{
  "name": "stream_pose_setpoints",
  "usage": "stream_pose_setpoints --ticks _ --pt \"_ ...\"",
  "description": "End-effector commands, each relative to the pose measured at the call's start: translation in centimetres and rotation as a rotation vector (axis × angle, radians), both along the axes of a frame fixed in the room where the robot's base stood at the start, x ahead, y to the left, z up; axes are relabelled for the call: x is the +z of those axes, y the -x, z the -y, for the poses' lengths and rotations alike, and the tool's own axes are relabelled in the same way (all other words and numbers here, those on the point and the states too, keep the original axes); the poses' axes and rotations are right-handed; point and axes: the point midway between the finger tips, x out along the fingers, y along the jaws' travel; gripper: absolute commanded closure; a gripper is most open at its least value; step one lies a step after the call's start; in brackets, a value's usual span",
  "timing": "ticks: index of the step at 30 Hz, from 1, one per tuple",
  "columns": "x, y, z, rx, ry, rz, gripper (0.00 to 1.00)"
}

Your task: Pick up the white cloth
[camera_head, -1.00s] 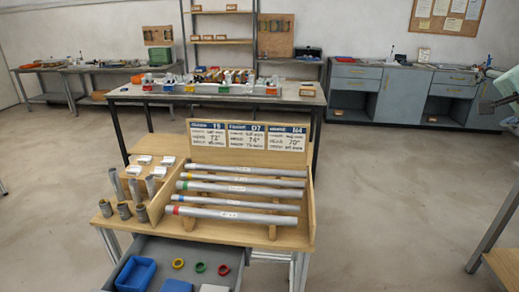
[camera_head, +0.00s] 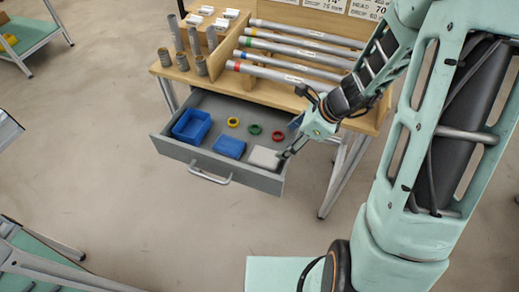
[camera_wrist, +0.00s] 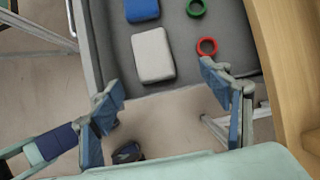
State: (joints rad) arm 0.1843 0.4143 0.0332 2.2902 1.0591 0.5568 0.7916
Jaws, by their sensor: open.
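The white cloth (camera_head: 264,158) is a flat, folded-looking pale block lying in the front right corner of the open grey drawer (camera_head: 222,172). The wrist view shows the cloth (camera_wrist: 153,56) just beyond my fingertips and nearer the left finger. My gripper (camera_head: 289,146) is above the drawer's right end, close beside the cloth. In the wrist view my gripper (camera_wrist: 163,88) is open, with its two blue-padded fingers well apart and nothing between them.
A blue block (camera_head: 229,147) lies left of the cloth, with a blue bin (camera_head: 192,126) farther left. Yellow (camera_head: 233,122), green (camera_head: 255,129) and red (camera_head: 277,136) rings lie behind. The wooden bench (camera_head: 222,81) with several metal tubes overhangs the drawer's back.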

Motion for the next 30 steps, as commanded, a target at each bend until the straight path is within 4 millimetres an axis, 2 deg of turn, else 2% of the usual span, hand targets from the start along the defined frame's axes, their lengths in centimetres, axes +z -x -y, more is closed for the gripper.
stream_pose_setpoints --ticks 4,12,17,24,30 --pt "-1.7 1.0 -1.6 -0.012 -0.029 -0.041 0.29" --pt "-5.2 0.3 -3.5 -0.010 -0.028 -0.039 0.29" --pt "-6.0 0.0 -3.9 -0.011 -0.025 -0.038 0.29" --pt "-9.4 -0.6 -4.8 -0.010 -0.027 -0.039 0.29" --pt "-10.4 -1.0 -5.5 -0.010 -0.025 -0.035 0.29"
